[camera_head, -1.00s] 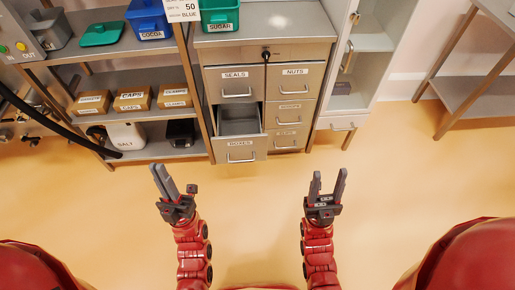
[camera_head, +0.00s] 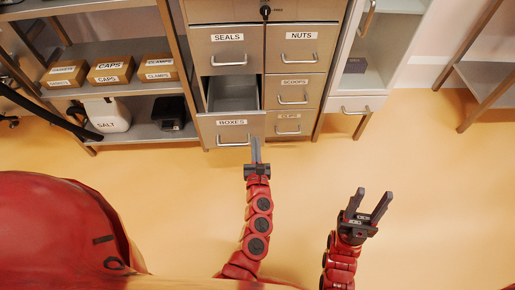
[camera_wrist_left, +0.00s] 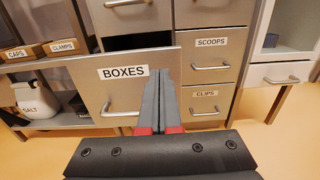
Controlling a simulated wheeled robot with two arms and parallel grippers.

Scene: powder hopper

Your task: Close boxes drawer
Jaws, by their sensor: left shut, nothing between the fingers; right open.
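The boxes drawer (camera_head: 222,131) is pulled out at the bottom left of the grey cabinet (camera_head: 226,38), and its empty inside shows. Its front has a BOXES label and a bar handle; it also shows in the left wrist view (camera_wrist_left: 97,92). My left gripper (camera_head: 256,152) is shut and empty, its fingers pointing at the right part of the drawer front, right of the handle. The fingertips overlap the front in both views; I cannot tell whether they touch it. My right gripper (camera_head: 371,205) is open and empty over the floor, to the right.
The closed clips drawer (camera_head: 290,124) and scoops drawer (camera_head: 294,90) are right of the boxes drawer. A shelf with cartons (camera_head: 110,70) and a salt container (camera_head: 107,114) stands left. A white cabinet (camera_head: 355,104) stands right. The floor (camera_head: 440,190) in front is clear.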

